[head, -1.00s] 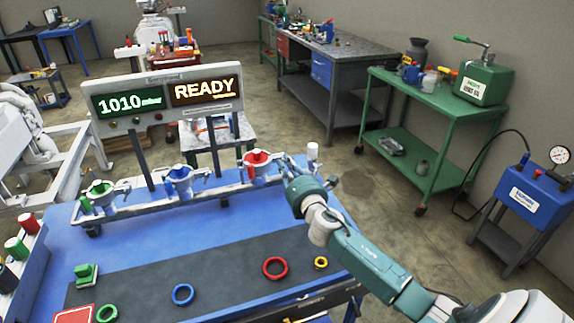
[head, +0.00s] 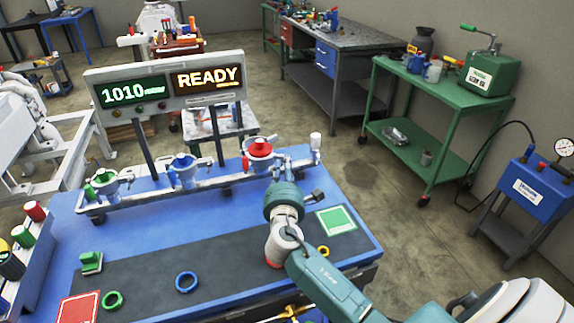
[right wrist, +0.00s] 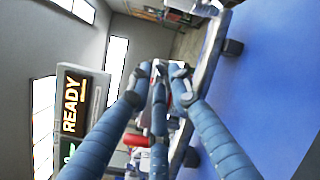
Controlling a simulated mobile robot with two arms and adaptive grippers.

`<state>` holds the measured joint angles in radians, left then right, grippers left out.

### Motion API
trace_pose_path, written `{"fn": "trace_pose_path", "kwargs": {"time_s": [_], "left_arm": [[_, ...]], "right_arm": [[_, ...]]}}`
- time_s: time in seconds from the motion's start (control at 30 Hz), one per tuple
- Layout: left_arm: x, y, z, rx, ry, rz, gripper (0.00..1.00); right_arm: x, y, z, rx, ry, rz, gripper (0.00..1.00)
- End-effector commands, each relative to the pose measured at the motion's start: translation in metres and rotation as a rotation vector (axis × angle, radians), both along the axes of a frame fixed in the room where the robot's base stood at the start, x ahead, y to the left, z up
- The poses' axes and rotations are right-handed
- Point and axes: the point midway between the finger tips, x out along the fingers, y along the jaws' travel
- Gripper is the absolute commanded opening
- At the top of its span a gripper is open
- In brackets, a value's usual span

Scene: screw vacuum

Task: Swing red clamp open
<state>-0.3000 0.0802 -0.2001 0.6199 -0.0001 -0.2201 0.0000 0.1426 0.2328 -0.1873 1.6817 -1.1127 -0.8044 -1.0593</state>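The red clamp (head: 259,150) sits on the rail at the back of the blue bench, as the rightmost of three clamps. Its small red handle (head: 245,163) points down at its left side. My right gripper (head: 284,166) is just right of the red clamp; contact cannot be told. In the right wrist view its blue fingers (right wrist: 158,88) are spread with gaps between the tips and hold nothing I can make out. A red cylinder (right wrist: 137,141), probably the handle, shows beyond the fingers. My left gripper is in neither view.
The blue clamp (head: 183,170) and green clamp (head: 102,184) share the rail. The display (head: 168,84) reading READY stands behind. A blue ring (head: 187,282), a green ring (head: 113,300) and a green block (head: 91,262) lie on the mat. A green card (head: 336,221) lies right of my arm.

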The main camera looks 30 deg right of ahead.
Motion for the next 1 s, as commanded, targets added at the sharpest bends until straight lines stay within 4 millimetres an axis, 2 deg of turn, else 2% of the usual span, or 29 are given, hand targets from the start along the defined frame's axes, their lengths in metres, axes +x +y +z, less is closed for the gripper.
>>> {"fn": "trace_pose_path", "kwargs": {"time_s": [0.3,0.43,0.8,1.0], "left_arm": [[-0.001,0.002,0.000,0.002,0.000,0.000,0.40],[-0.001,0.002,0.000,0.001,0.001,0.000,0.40],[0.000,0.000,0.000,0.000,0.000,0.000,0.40],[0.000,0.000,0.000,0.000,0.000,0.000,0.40]], "right_arm": [[0.000,0.001,0.000,0.001,0.000,0.002,0.29],[-0.007,0.006,-0.001,0.002,0.001,0.002,0.29],[-0.069,0.048,-0.002,0.004,0.002,0.006,0.29],[-0.093,0.064,-0.001,0.002,0.001,0.006,0.29]]}}
